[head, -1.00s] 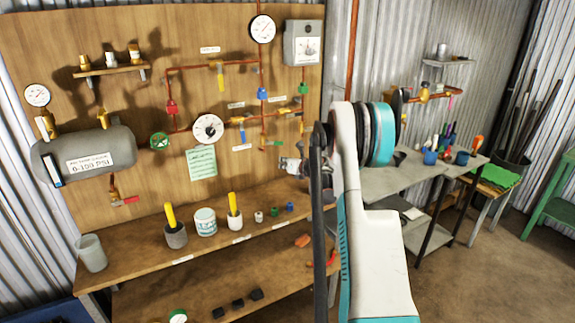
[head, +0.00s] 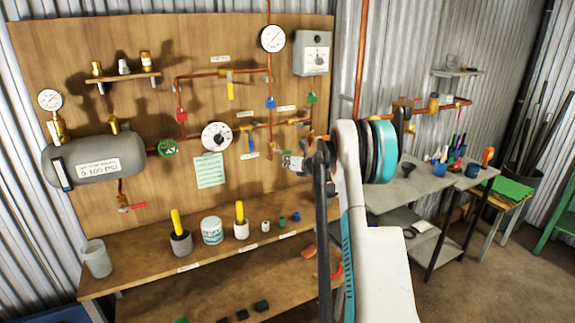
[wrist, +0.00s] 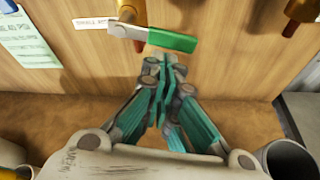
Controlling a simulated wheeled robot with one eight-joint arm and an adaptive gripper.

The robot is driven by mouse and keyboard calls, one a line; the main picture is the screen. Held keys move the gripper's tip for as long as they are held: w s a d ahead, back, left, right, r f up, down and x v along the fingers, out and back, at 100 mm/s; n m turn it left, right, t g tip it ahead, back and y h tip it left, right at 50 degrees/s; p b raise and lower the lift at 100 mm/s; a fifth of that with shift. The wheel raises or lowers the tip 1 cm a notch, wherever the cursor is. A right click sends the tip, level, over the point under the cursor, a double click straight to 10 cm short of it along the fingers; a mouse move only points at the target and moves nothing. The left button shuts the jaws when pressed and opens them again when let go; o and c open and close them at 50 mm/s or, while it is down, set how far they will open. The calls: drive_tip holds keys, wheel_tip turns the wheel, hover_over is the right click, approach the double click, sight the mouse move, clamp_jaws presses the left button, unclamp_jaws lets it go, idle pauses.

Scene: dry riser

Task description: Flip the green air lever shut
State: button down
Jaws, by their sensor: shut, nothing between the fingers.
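The green lever (wrist: 172,41) is in the upper middle of the wrist view. Its pale metal arm joins a brass valve (wrist: 130,12) on the wooden board, and the green grip points right, tilted slightly down. My gripper (wrist: 165,62) is shut and empty, its fingertips just below the green grip in the picture. I cannot tell whether they touch it. In the head view my gripper (head: 296,162) is at the board's lower right, partly behind my arm. The lever is not clearly visible there.
A white label (wrist: 91,23) is left of the valve. Another brass fitting (wrist: 302,10) sits at the upper right. A wooden bench (head: 140,272) with cups and a tin (head: 212,231) runs below the board. A grey tank (head: 92,158) is at the left.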

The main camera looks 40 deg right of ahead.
drive_tip(key=shift+s+d+r+n+h, duration=0.1)
drive_tip(key=shift+d+r+n+h, duration=0.2)
drive_tip(key=shift+n, duration=0.3)
drive_tip(key=shift+s+d+r+n+h, duration=0.1)
drive_tip(key=shift+d+r+n+h, duration=0.1)
drive_tip(key=shift+r+n+h, duration=0.3)
drive_tip(key=shift+f, duration=0.1)
drive_tip(key=s+a, duration=0.2)
drive_tip(key=s, duration=0.7)
drive_tip(key=shift+f, duration=0.15)
drive_tip(key=shift+a, duration=0.1)
